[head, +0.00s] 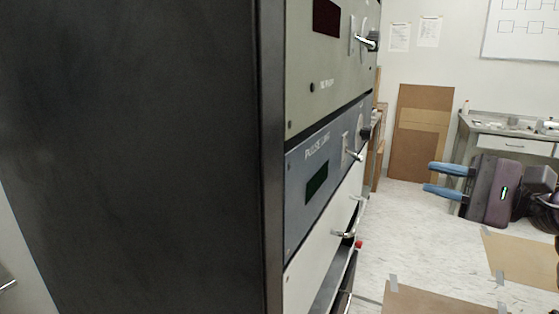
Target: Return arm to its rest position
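My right gripper (430,178) is at the right side of the head view. It has a dark purple body with a small green light and two blue fingers pointing left. The fingers are apart with nothing between them, so it is open and empty. It is in the air in front of the workbench and clear of the instrument rack (140,150). Part of my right arm shows at the right edge. My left gripper and arm are not in view.
The tall black-sided rack fills the left and middle, with panels, knobs and handles facing right. A workbench (490,127) with small items stands at the back right. Brown boards (420,130) lean on the wall. Taped cardboard sheets (440,301) lie on the open pale floor.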

